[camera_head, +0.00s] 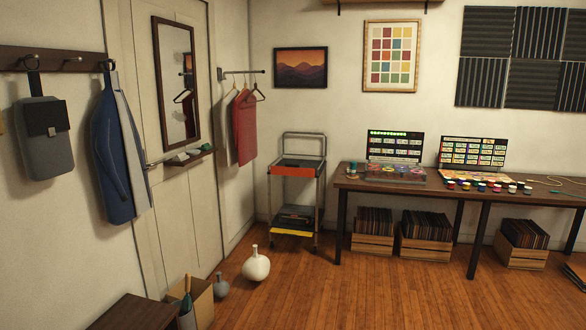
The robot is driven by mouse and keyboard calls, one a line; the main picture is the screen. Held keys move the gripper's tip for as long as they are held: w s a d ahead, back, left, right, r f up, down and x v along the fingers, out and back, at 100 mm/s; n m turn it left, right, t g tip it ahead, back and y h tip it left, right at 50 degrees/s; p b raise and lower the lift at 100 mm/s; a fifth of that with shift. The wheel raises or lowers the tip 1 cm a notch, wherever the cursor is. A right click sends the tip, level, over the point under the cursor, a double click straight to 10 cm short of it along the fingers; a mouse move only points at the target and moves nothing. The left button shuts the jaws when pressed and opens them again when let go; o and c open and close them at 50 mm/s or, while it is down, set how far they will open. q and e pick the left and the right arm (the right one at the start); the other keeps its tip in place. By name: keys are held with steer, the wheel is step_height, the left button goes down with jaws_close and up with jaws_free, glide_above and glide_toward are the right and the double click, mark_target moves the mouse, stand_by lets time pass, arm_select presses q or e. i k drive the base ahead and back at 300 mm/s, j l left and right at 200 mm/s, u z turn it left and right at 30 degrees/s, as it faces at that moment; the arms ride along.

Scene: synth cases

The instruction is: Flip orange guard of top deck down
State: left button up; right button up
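A grey metal-framed cart (319,195) stands across the room, left of the long table. Its orange guard (292,171) is a band along the front of the top deck, with a dark surface showing above and behind it. From this distance I cannot tell for sure whether the orange guard stands up or hangs down. A yellow guard (292,233) runs along the front of the lower deck, where dark flat items (296,214) lie. Neither of my grippers is in view.
A long table (345,184) with paint jars and colour displays stands right of the cart, with record crates (372,247) beneath. A white vase (256,267), a grey vase (221,286) and a cardboard box (203,302) stand at front left. The wooden floor (400,295) before the cart is mostly clear.

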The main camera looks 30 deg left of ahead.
mark_target(288, 170)
steer(key=u, duration=0.55)
steer(key=i, duration=3.45)
steer(key=l, duration=0.1)
